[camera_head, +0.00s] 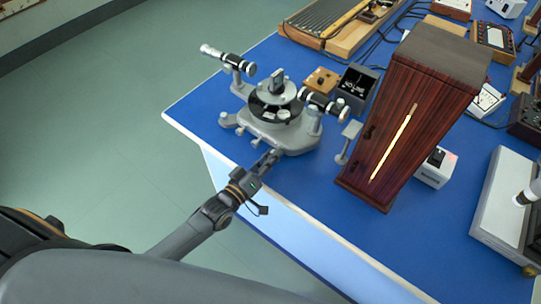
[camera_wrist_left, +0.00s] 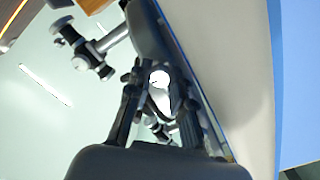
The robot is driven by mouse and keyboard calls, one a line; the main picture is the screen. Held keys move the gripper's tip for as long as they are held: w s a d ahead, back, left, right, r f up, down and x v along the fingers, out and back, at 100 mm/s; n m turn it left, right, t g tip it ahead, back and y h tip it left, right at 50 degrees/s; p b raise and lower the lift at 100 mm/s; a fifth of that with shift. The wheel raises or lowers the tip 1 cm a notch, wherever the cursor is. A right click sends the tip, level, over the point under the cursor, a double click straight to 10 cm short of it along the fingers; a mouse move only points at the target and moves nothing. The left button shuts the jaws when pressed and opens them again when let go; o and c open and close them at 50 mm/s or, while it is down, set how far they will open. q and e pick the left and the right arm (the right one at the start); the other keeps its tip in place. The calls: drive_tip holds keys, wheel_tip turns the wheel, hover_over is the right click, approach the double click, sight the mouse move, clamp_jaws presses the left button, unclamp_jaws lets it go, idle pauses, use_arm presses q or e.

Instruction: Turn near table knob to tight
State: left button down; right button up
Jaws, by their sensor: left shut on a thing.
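A grey spectrometer (camera_head: 285,132) with a dark round table and two telescope-like tubes stands at the left corner of the blue bench. Small knobs stick out along the near edge of its base. My left gripper (camera_head: 268,159) reaches in from below to this edge and is shut on a small knob. In the left wrist view, the fingers (camera_wrist_left: 158,100) close around a bright, pale knob end (camera_wrist_left: 160,79). The finger tips hide most of that knob in the head view, and I cannot read its turn. My right gripper is not in view.
A tall dark wooden box (camera_head: 425,110) with a glowing slit stands to the right. A small metal stand (camera_head: 348,142) is between it and the spectrometer. A black display box (camera_head: 357,80) and a wooden block (camera_head: 320,80) stand behind. The near bench edge is clear.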

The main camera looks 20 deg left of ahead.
use_arm(q)
drive_tip(key=m+p, duration=0.1)
drive_tip(key=m, duration=0.3)
drive_tip(key=shift+m, duration=0.3)
drive_tip(key=m, duration=0.4)
drive_tip(key=shift+m, duration=0.3)
drive_tip(key=m, duration=0.4)
drive_tip(key=shift+m, duration=2)
drive_tip(key=c, duration=1.2)
unclamp_jaws()
drive_tip(key=shift+o, duration=0.2)
drive_tip(key=v, duration=1.2)
